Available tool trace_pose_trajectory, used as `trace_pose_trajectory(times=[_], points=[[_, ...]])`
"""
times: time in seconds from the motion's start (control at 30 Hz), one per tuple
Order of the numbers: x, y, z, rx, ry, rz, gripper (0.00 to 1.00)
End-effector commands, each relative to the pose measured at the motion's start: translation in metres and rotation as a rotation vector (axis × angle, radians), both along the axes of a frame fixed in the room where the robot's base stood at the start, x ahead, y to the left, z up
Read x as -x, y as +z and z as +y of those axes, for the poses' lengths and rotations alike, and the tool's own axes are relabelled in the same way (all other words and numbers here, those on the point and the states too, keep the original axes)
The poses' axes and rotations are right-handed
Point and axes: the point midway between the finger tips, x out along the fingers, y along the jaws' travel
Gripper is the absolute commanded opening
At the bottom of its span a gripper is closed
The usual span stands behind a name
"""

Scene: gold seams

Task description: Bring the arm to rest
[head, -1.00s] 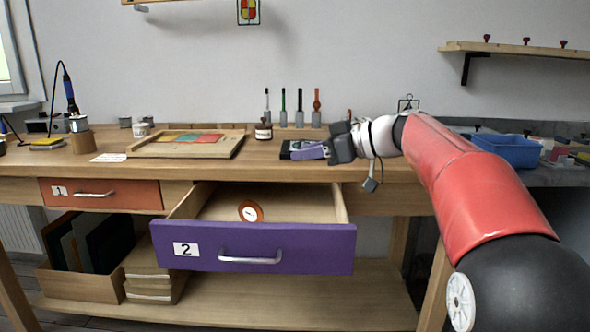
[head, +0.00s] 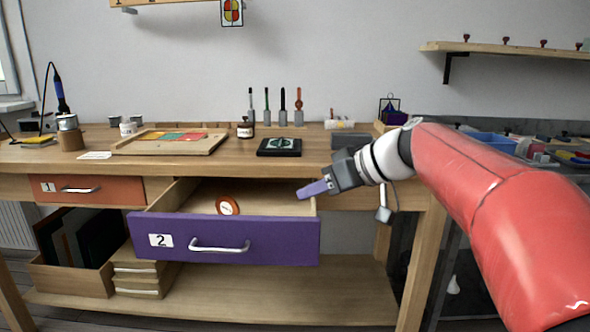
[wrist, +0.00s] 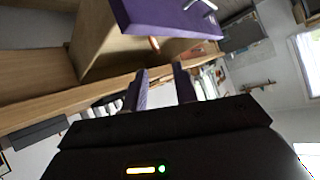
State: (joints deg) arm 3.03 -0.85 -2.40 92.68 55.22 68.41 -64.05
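My gripper (head: 314,190) is in front of the workbench, just above and beside the right end of the open purple drawer. In the wrist view its two purple fingers (wrist: 160,88) stand apart with nothing between them. My red arm reaches in from the right in the head view. The purple drawer (head: 270,240), marked 2, is pulled out and holds a round orange-rimmed item (head: 228,205). The drawer also shows at the top of the wrist view (wrist: 160,12).
Tools stand upright at the back. An orange drawer (head: 85,190), marked 1, is shut. A blue bin (head: 492,140) is at the right.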

Motion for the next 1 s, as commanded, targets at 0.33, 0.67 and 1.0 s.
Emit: trace_pose_trajectory(times=[0.33,0.67,1.0], points=[[0.138,-0.093,-0.047,0.233,-0.404,0.307,0.29],[0.24,-0.184,-0.107,0.393,-0.802,0.368,0.29],[0.248,-0.193,-0.113,0.406,-0.845,0.366,0.29]])
